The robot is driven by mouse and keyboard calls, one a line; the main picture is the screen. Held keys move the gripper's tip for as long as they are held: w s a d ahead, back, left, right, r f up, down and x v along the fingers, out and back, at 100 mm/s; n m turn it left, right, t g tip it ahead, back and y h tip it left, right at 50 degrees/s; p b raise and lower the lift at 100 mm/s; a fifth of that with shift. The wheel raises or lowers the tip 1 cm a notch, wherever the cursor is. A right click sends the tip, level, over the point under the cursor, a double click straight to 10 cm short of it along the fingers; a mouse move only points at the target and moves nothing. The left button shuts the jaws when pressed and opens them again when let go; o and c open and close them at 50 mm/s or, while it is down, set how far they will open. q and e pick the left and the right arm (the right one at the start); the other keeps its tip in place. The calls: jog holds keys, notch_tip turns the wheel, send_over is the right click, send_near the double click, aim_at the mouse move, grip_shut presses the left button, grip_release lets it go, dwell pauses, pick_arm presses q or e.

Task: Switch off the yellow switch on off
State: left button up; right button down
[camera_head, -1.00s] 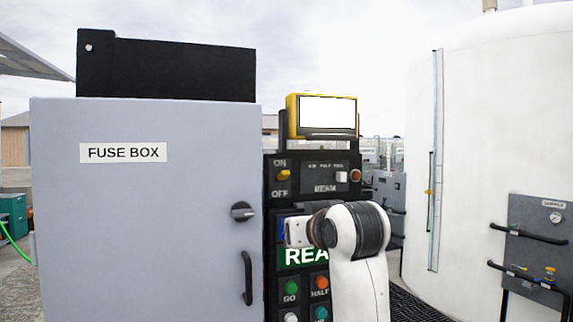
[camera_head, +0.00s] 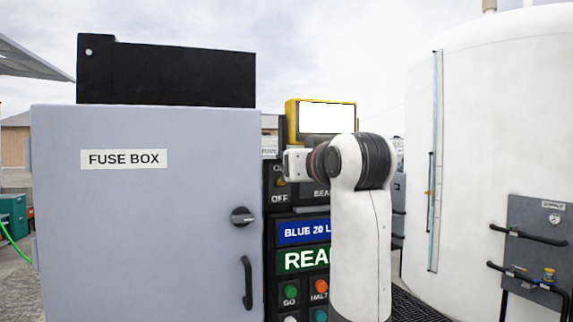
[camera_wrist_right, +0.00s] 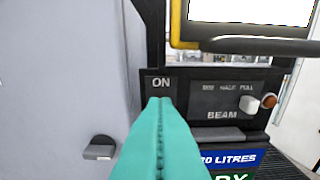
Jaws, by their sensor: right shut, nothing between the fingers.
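The yellow switch (camera_head: 281,183) is on the black control panel, between the ON and OFF labels and partly covered by my right wrist in the head view. In the right wrist view, my right gripper (camera_wrist_right: 160,101) has its teal fingers shut with nothing between them. Their tips lie just below the ON label (camera_wrist_right: 161,83) and hide the switch there. I cannot tell whether the fingers touch it. In the head view the fingertips are hidden. My left gripper is not in view.
The grey fuse box (camera_head: 140,225) with a knob (camera_head: 242,216) and handle (camera_head: 247,282) stands close on the left. A yellow-framed screen (camera_head: 327,116) is above the panel. BEAM controls (camera_wrist_right: 249,105) sit to the right. A white tank (camera_head: 480,120) is at far right.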

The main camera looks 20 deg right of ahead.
jog(key=w+p, duration=0.1)
jog(key=w, duration=0.1)
jog(key=w+p, duration=0.1)
jog(key=w, duration=0.2)
jog(key=w+p, duration=0.1)
jog(key=w, duration=0.1)
jog(key=shift+w+a+f+p, duration=0.15)
jog(key=shift+w+f+p, duration=0.25)
